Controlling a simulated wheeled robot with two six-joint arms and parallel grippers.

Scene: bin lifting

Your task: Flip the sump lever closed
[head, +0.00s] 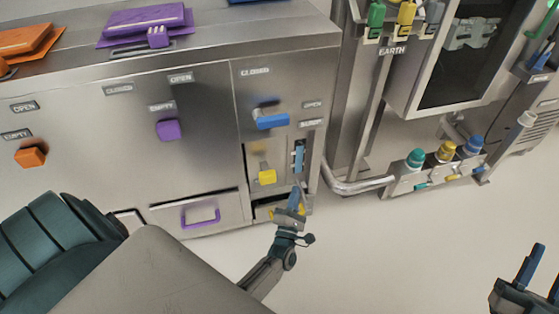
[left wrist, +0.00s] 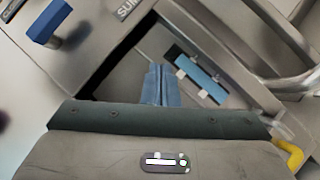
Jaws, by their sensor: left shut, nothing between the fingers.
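The blue sump lever (head: 298,157) sits in a narrow recessed slot on the right part of the steel cabinet front, below the SUMP label (head: 311,123). In the left wrist view the lever (left wrist: 202,77) lies along its slot on light clips. My left gripper (head: 296,194) is just below the lever in the head view, fingers together and empty. In the left wrist view its blue fingertips (left wrist: 157,80) are left of the lever; I cannot tell if they touch. My right gripper (head: 541,275) is at the lower right, fingers apart, partly cut off by the frame.
A blue handle (head: 271,120) juts out above the slot, and a yellow knob (head: 267,177) sits left of it. A purple drawer handle (head: 201,217) is lower left. A bent metal pipe (head: 355,187) runs close on the right. The floor in front is clear.

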